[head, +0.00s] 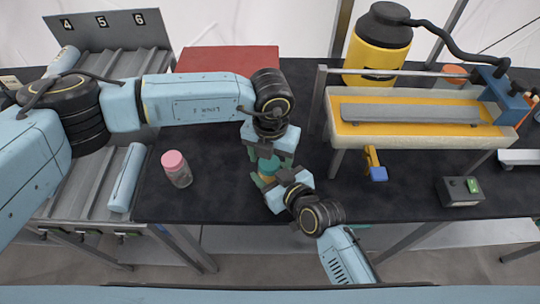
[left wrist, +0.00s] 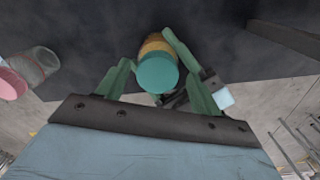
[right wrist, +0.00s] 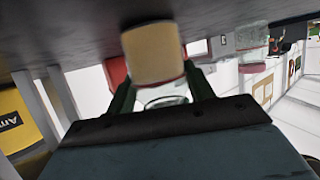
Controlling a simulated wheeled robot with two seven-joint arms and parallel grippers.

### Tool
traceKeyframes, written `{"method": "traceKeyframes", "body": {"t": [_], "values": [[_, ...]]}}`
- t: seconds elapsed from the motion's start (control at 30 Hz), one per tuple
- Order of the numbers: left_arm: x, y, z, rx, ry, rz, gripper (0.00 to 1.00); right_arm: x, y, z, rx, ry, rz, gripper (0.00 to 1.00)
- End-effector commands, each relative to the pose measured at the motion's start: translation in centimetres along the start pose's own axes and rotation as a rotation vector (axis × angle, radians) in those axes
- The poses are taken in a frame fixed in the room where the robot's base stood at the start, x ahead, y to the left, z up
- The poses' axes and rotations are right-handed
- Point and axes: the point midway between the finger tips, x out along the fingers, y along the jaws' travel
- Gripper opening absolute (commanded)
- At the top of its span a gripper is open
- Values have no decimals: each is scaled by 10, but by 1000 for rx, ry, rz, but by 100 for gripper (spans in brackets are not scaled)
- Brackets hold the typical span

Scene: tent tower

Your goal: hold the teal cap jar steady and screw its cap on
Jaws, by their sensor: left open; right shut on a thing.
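The teal cap jar (head: 268,174) is upright in the middle of the dark table, largely covered by both grippers in the head view. Its teal cap (left wrist: 158,74) is at the jar's top in the left wrist view; I cannot tell how far it is seated. The jar's tan-orange content (right wrist: 153,54) shows in the right wrist view. My right gripper (head: 268,182) is shut on the jar body from the front. My left gripper (head: 268,152) points down from above, open, its fingers on either side of the cap. I cannot tell whether the jar touches the table.
A pink-capped jar (head: 177,170) stands on the table to the left. A grey roller rack (head: 85,165) is at far left. A red box (head: 228,60) is behind. A yellow trough bench (head: 410,112) and a yellow-black container (head: 378,48) stand at back right.

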Motion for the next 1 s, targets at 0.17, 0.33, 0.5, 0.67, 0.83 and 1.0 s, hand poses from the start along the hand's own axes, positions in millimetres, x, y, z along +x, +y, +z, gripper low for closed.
{"method": "traceKeyframes", "body": {"t": [0.17,0.33,0.5,0.67,0.83,1.0], "values": [[-7,0,-1,2,3,1,66,0,2,-1,0,2,4,0],[-30,1,0,2,1,2,66,0,2,0,0,1,4,0],[-45,1,0,-1,2,3,66,0,2,0,0,1,4,0],[-45,2,0,-2,2,4,66,0,2,0,0,1,3,0],[-45,-3,-1,-6,6,-19,63,0,2,0,0,1,3,0],[-50,-40,-6,-56,35,-208,63,0,2,0,0,1,3,0]]}}
